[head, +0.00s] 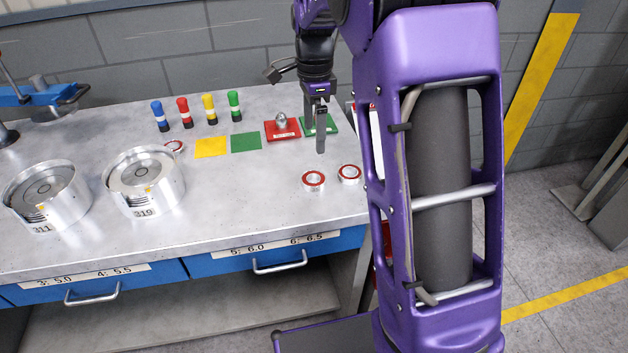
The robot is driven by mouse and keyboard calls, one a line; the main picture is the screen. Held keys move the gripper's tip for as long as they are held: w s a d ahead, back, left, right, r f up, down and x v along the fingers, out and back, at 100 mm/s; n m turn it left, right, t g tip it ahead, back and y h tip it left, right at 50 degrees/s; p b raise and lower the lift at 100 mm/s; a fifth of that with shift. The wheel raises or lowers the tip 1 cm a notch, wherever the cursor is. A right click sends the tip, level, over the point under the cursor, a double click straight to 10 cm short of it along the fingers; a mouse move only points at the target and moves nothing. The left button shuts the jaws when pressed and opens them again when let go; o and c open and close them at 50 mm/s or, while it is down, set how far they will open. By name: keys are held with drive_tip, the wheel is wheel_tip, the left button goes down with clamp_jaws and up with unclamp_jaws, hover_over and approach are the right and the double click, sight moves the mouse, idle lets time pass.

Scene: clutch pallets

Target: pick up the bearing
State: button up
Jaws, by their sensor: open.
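Two bearings, silver rings with red faces, lie flat on the grey workbench near its right front. One bearing (314,181) is left of the other bearing (349,174), with a small gap between them. A third similar red ring (174,147) lies farther left, partly hidden behind a metal cylinder. My gripper (321,148) hangs pointing down above the bench, behind the two front bearings and apart from them. It is open and empty; one finger hides most of the other from this angle.
Two metal housings (146,185) (45,198) stand at the left. Several coloured pegs (209,109) stand at the back. A yellow square (210,147), a green square (246,142) and a red plate (272,135) with a metal part lie mid-bench. The front centre is clear.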

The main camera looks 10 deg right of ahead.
sight(314, 174)
wheel_tip(314, 174, down, 13)
drive_tip(key=shift+r+b, duration=0.1)
drive_tip(key=shift+b, duration=0.4)
drive_tip(key=shift+c, duration=0.2)
